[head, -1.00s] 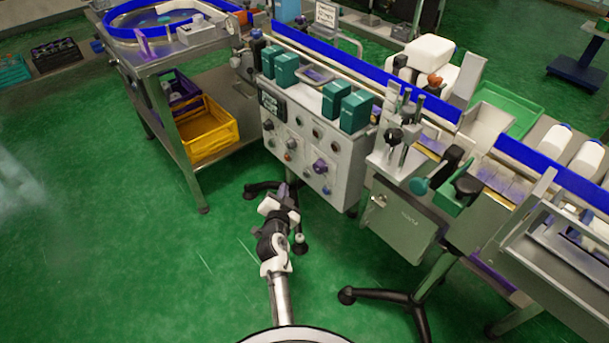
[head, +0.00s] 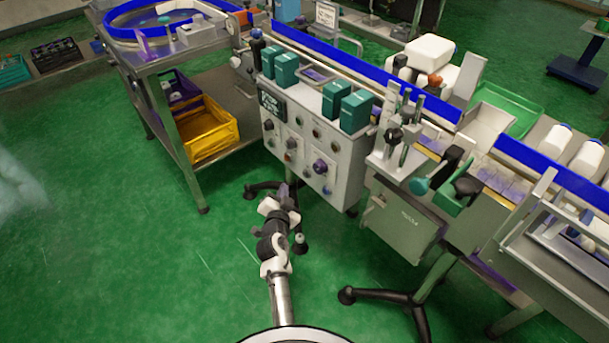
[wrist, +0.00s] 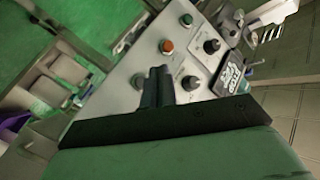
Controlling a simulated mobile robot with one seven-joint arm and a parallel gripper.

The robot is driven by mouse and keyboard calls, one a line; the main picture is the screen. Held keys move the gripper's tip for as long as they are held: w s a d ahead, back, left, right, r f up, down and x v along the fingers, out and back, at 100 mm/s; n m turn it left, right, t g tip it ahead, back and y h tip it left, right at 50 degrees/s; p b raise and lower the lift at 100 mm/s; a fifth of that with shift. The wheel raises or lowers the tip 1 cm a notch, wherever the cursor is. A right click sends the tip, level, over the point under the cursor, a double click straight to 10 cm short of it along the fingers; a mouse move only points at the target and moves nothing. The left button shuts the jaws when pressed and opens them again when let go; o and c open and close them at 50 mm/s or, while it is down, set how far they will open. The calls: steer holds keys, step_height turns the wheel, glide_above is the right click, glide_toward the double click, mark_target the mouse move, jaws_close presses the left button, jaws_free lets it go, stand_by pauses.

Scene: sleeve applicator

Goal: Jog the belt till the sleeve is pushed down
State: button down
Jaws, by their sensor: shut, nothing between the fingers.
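The grey control panel (head: 312,150) stands at the front of the machine, with several knobs and buttons. My gripper (head: 284,190) is low in front of it in the head view. In the wrist view its dark fingers (wrist: 157,84) are together, empty, and point toward the panel face. Around the fingertips show a green button (wrist: 167,46), a red-orange button (wrist: 186,20) and black knobs (wrist: 211,45). I cannot tell whether the fingertips touch the panel. The belt runs behind the long blue guide rail (head: 350,67). I cannot make out the sleeve.
Teal boxes (head: 357,111) sit on top of the panel housing. A steel table with a yellow crate (head: 206,130) stands to the left. White bottles (head: 586,160) lie at the right. A black stand foot (head: 385,296) is on the floor right of my arm. The green floor at left is clear.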

mark_target(306, 174)
steer(key=a+n+p, duration=0.1)
steer(key=n, duration=0.4)
steer(key=s+a+n+p, duration=0.1)
steer(key=n+p, duration=0.1)
steer(key=n, duration=0.4)
steer(key=s+a+n+p, duration=0.1)
steer(key=n, duration=0.5)
steer(key=shift+s+f+t, duration=0.15)
steer(key=shift+f+t, duration=0.05)
steer(key=shift+t, duration=0.2)
steer(key=shift+p, duration=0.3)
steer(key=w+d, duration=0.5)
steer(key=d, duration=0.2)
steer(key=shift+w+d, duration=0.15)
steer(key=shift+w, duration=0.05)
stand_by(1.1)
